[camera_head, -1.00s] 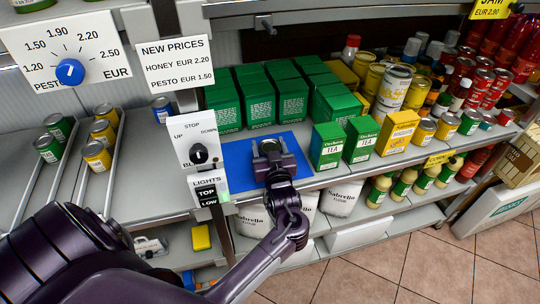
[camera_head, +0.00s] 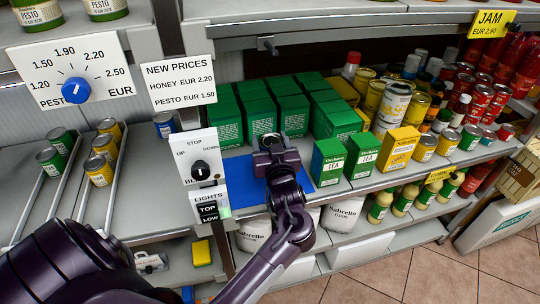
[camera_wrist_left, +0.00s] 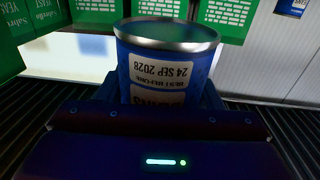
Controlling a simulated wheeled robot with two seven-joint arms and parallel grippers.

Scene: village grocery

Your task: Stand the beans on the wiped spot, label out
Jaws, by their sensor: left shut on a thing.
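My left gripper (camera_head: 270,160) is over the blue patch (camera_head: 239,172) on the shelf, just in front of the green boxes. It is shut on a blue can with a silver rim, the beans (camera_wrist_left: 165,70), in the left wrist view. The can's white label, with the date 24 SEP 2028, faces the wrist camera, and its print reads upside down there. The can's lower part is hidden by the gripper. I cannot tell whether the can touches the blue patch. My right gripper is not in view.
Green boxes (camera_head: 262,120) stand behind the patch. Green tea boxes (camera_head: 327,162) stand close at its right. A switch panel (camera_head: 201,168) with a dial is at its left front. Another shelf overhangs above. Bare patch shows on both sides of my gripper.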

